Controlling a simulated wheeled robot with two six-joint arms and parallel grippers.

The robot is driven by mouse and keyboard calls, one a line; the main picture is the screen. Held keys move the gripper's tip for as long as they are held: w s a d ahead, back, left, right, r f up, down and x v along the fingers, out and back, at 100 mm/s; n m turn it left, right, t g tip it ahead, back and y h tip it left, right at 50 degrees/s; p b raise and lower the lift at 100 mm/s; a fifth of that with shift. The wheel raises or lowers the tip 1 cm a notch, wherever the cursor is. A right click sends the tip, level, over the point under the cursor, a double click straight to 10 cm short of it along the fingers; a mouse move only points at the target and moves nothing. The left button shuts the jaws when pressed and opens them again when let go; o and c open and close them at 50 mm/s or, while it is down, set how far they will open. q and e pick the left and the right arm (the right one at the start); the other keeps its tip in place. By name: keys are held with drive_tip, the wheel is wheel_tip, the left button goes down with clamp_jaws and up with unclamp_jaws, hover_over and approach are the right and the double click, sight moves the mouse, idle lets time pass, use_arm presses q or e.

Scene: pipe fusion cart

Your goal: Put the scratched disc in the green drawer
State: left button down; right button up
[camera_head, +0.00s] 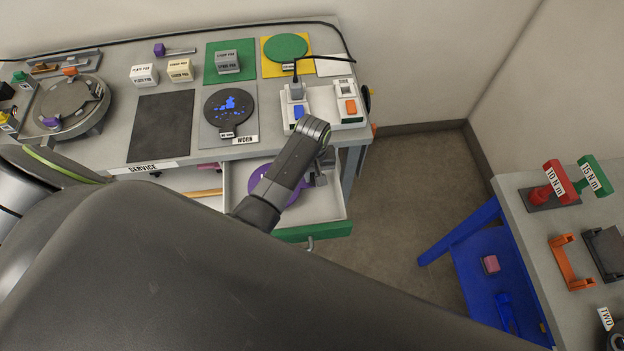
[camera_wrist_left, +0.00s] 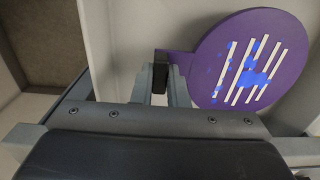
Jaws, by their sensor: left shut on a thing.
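The scratched disc is purple with blue blotches and pale parallel stripes, and shows best in the left wrist view (camera_wrist_left: 252,60). In the head view the purple disc (camera_head: 257,181) lies within the outline of the open drawer with the green front (camera_head: 325,231), partly hidden by my left arm. My left gripper (camera_head: 318,175) is over the right part of the drawer. I cannot tell whether the disc touches the drawer floor. My right gripper is not in view.
The grey bench top holds a dark disc with blue blotches (camera_head: 230,104) on a pad marked WORN, a green disc (camera_head: 285,47) on yellow, a black mat (camera_head: 162,126) and a turntable (camera_head: 72,103). A blue-legged table (camera_head: 530,215) stands right, with bare floor (camera_head: 405,200) between.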

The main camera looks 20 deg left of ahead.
use_arm(q)
drive_tip(key=shift+f, duration=0.4)
wheel_tip(320, 180, down, 2)
drive_tip(key=shift+f, duration=0.55)
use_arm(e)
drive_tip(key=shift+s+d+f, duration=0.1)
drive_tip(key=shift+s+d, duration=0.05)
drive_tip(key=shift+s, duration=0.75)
use_arm(q)
drive_tip(key=c, duration=1.9)
unclamp_jaws()
drive_tip(key=shift+f, duration=0.15)
drive_tip(key=o, duration=0.5)
drive_tip(key=shift+c, duration=0.2)
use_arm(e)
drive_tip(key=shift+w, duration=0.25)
